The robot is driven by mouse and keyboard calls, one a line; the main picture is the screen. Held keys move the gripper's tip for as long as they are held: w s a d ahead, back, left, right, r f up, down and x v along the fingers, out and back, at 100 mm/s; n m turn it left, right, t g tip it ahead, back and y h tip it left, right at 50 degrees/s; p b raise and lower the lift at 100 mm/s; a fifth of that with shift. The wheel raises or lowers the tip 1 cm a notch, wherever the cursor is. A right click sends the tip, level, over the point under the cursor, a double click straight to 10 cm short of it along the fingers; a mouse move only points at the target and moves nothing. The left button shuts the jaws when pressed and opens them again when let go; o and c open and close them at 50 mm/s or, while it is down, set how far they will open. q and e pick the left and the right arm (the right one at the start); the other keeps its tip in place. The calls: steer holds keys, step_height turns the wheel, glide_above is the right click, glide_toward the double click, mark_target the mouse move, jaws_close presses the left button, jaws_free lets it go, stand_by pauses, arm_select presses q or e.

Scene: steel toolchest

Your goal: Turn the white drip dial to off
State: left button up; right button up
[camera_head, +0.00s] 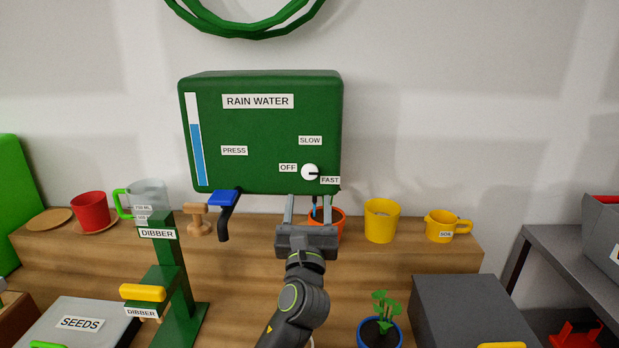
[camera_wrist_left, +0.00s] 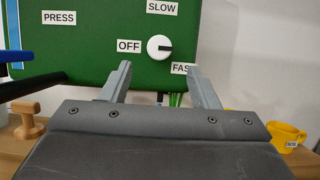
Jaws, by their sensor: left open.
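The white drip dial (camera_head: 310,172) is on the front of the green rain water box (camera_head: 262,130), low and to the right. Its dark pointer mark points right, toward the FAST label (camera_head: 330,180). The OFF label (camera_head: 288,168) is at its left and the SLOW label (camera_head: 310,140) above it. In the left wrist view the dial (camera_wrist_left: 159,47) shows above and between the finger tips. My left gripper (camera_head: 307,200) is open and empty, just below the dial and apart from it. My right gripper is not in view.
A blue lever (camera_head: 224,198) sticks out under the box's left part. An orange pot (camera_head: 327,222), a yellow cup (camera_head: 381,220) and a yellow mug (camera_head: 440,225) stand on the wooden shelf. A green dibber stand (camera_head: 172,265) rises at the left.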

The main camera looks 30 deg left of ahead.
mark_target(310, 175)
arm_select(q)
steer(key=x, duration=0.6)
steer(key=shift+a+p, duration=0.1)
steer(key=shift+p, duration=0.2)
steer(key=shift+w+a+r, duration=0.2)
steer(key=shift+w+a, duration=0.05)
steer(key=shift+w, duration=0.25)
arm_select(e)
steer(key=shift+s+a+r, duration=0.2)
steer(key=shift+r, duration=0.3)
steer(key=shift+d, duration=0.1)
arm_select(q)
steer(key=c, duration=0.9)
steer(key=shift+c, duration=0.2)
steer(key=shift+n, duration=0.3)
